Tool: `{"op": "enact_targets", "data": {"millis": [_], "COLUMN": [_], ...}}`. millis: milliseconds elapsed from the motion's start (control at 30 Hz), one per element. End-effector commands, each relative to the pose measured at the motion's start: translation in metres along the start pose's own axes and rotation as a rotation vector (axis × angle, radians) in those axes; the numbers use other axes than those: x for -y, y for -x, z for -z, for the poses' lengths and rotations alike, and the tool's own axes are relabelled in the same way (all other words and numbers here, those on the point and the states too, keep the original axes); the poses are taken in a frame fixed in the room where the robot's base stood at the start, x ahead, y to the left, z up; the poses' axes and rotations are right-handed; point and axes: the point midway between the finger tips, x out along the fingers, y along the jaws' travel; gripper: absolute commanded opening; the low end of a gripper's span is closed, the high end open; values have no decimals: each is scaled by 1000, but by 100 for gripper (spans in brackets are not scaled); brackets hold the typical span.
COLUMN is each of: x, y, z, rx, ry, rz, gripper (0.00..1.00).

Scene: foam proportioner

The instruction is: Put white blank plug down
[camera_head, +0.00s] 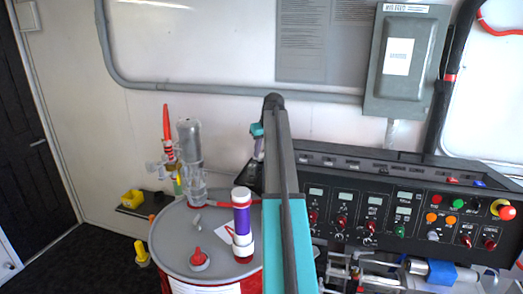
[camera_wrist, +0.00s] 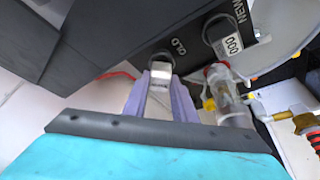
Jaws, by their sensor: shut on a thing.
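In the wrist view my gripper (camera_wrist: 160,82) has its two pale purple fingers closed around a small white piece, which I take to be the white blank plug (camera_wrist: 160,74). It is at a dark box (camera_wrist: 195,45) whose face carries the labels OLD and NEW. The plug lies at the ring beside the OLD label; whether it touches or enters the ring I cannot tell. In the head view my arm hides most of the gripper and the plug.
A clear cylinder (camera_wrist: 229,100) and brass fittings (camera_wrist: 262,115) stand just right of the gripper. In the head view, a grey-lidded drum (camera_head: 173,245) carries a purple-and-white canister (camera_head: 242,222) and a red cap (camera_head: 199,258). A black control panel (camera_head: 400,210) is at the right.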

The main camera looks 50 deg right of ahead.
Motion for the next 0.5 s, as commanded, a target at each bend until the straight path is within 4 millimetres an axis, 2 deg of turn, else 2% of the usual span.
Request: {"op": "enact_targets", "data": {"millis": [500], "x": [0], "y": [-6], "z": [-2], "rx": [-1], "ry": [0], "rz": [0], "gripper": [2]}}
